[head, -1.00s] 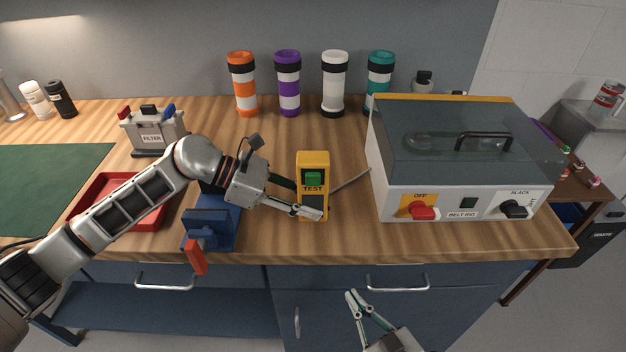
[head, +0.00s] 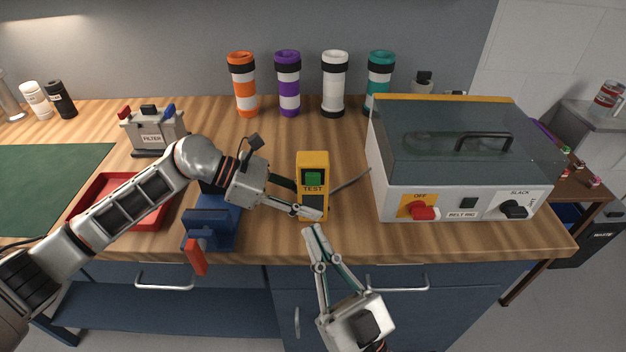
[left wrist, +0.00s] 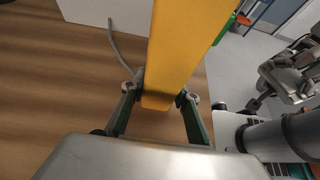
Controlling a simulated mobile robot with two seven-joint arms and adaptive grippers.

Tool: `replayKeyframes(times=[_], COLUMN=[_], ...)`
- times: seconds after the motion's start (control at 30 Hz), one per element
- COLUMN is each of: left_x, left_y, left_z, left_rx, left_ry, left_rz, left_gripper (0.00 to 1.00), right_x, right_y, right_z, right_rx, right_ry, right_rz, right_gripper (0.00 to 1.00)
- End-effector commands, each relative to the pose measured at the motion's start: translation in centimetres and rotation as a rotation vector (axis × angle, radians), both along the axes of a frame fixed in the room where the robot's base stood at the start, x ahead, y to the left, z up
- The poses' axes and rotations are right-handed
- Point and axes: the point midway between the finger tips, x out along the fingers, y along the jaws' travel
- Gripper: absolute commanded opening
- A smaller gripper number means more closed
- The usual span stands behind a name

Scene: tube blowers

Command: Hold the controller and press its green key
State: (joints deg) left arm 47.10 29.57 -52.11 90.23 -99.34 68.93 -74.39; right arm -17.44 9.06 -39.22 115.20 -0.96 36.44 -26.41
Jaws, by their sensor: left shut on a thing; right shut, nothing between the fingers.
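The yellow controller (head: 314,159) stands upright in the head view, its face with the green key (head: 313,178) and the word TEST turned toward me. My left gripper (head: 308,205) is shut on its lower part. In the left wrist view the yellow body (left wrist: 180,45) sits between the two fingers (left wrist: 162,95). A grey cable runs from the controller to the right. My right gripper (head: 314,228) is shut and empty, its tips just below the controller near the table's front edge. The green key is uncovered.
The belt rig (head: 462,214) with a glass lid stands right of the controller. A blue vise (head: 208,228) with a red handle is at the left, by a red tray (head: 88,201). Several banded tubes (head: 288,85) stand at the back. A filter box (head: 151,138) is further left.

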Motion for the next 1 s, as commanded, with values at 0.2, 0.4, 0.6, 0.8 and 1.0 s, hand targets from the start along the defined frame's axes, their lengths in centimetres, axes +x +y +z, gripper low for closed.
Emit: replayKeyframes(times=[0.2,0.4,0.6,0.8,1.0], left_x=[-0.1,-0.1,-0.1,-0.1,-0.1], left_y=[0.0,0.0,0.0,0.0,0.0], left_z=[-0.2,-0.2,-0.2,-0.2,-0.2], left_rx=[0.002,0.002,0.002,0.002,0.002], left_ry=[0.003,0.003,0.003,0.003,0.003], left_rz=[-0.001,-0.001,-0.001,-0.001,-0.001], left_gripper=[0.03,0.03,0.03,0.03,0.03], right_x=[0.1,1.5,4.2,6.7,8.3], right_y=[0.0,0.0,0.0,0.0,0.0], right_z=[0.0,0.0,0.0,0.0,-0.1], right_rx=[-0.001,-0.004,-0.002,-0.002,-0.002], right_ry=[0.000,-0.001,-0.001,0.000,0.001], right_rz=[-0.001,-0.002,-0.002,0.000,-0.001], right_gripper=[0.00,0.00,0.00,0.00,0.00])
